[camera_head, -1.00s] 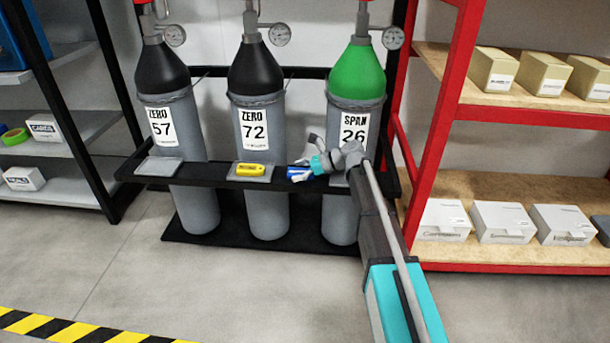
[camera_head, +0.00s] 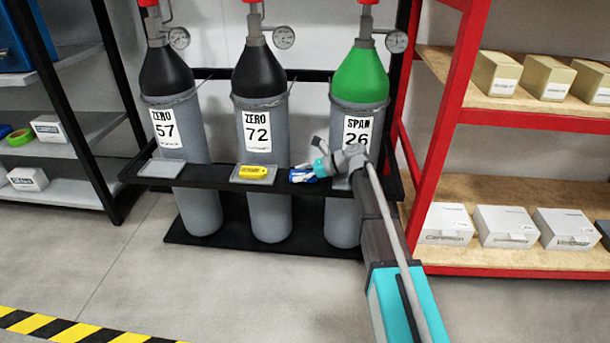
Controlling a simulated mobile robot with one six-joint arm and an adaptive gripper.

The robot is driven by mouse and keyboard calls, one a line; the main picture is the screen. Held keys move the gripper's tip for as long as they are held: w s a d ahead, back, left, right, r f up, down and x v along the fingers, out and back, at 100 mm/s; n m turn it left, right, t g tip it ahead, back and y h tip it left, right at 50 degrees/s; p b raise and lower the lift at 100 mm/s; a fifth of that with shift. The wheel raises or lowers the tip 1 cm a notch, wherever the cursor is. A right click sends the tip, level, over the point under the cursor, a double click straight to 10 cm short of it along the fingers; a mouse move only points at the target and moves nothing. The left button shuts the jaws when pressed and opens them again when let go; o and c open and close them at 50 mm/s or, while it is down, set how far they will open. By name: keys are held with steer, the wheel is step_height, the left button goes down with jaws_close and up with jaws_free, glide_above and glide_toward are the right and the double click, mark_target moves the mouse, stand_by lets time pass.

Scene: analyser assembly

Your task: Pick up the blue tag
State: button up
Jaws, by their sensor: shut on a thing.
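The blue tag (camera_head: 301,175) is at the black rack bar in front of the green-topped cylinder marked SPAN 26 (camera_head: 343,217). My gripper (camera_head: 306,176) reaches in from the right and is shut on the blue tag. The fingers cover part of the tag. Whether the tag touches the ledge under it or is just above it, I cannot tell.
A yellow tag (camera_head: 253,171) lies on the middle plate, in front of the ZERO 72 cylinder (camera_head: 268,215). The left plate (camera_head: 161,168), by the ZERO 57 cylinder (camera_head: 200,212), is empty. A red shelf unit (camera_head: 455,100) with boxes stands at the right. The floor in front (camera_head: 200,290) is clear.

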steer(key=shift+r+p, duration=1.25)
steer(key=shift+r, duration=0.1)
steer(key=s+a+r+p, duration=0.9)
steer(key=s+r+p, duration=0.1)
steer(key=shift+a, duration=0.4)
steer(key=shift+r, duration=0.1)
step_height(320, 180, up, 43)
steer(key=p, duration=4.3)
